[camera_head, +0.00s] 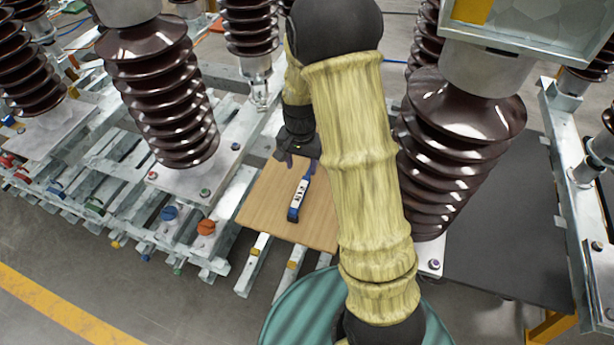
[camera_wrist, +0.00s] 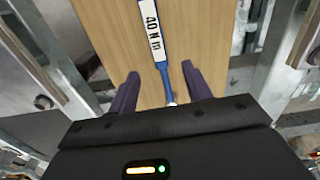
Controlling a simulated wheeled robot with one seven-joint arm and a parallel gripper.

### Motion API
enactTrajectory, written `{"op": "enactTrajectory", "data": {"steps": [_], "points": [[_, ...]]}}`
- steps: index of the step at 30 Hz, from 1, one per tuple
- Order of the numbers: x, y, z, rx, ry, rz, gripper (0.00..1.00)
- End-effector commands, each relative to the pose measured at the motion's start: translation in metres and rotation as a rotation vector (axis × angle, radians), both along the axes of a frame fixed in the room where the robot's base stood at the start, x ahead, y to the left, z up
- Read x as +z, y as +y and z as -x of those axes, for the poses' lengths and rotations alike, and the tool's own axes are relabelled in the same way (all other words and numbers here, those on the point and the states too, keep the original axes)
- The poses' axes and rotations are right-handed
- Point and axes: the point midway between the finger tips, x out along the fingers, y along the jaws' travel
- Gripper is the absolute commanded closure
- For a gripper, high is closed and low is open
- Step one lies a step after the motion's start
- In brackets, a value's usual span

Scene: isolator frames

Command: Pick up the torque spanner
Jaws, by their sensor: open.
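The torque spanner (camera_head: 299,196) is blue with a white label and lies on a wooden board in the head view. Its label, reading "40 N m", also shows in the wrist view, where the spanner (camera_wrist: 155,37) runs down toward my gripper. My gripper (camera_head: 297,154) is over the far end of the board, at the spanner's far end. In the wrist view my gripper (camera_wrist: 158,88) is open, with a dark finger on each side of the spanner's thin shaft. The spanner's end is partly hidden by the gripper body. I cannot tell how high the fingers are above the board.
The wooden board (camera_head: 262,205) rests on a metal frame (camera_head: 245,270). Tall brown ribbed insulators stand close on the left (camera_head: 165,95) and right (camera_head: 455,140) of my arm. A dark flat panel (camera_head: 505,235) lies at right.

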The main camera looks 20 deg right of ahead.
Motion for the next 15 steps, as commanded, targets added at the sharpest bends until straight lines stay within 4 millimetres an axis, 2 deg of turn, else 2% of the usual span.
{"op": "enactTrajectory", "data": {"steps": [3,9,15], "points": [[-0.023,-0.001,0.001,-0.003,0.004,0.000,0.51],[-0.055,0.001,0.001,0.003,0.003,-0.001,0.51],[-0.064,0.003,0.000,0.005,-0.001,-0.001,0.51]]}}
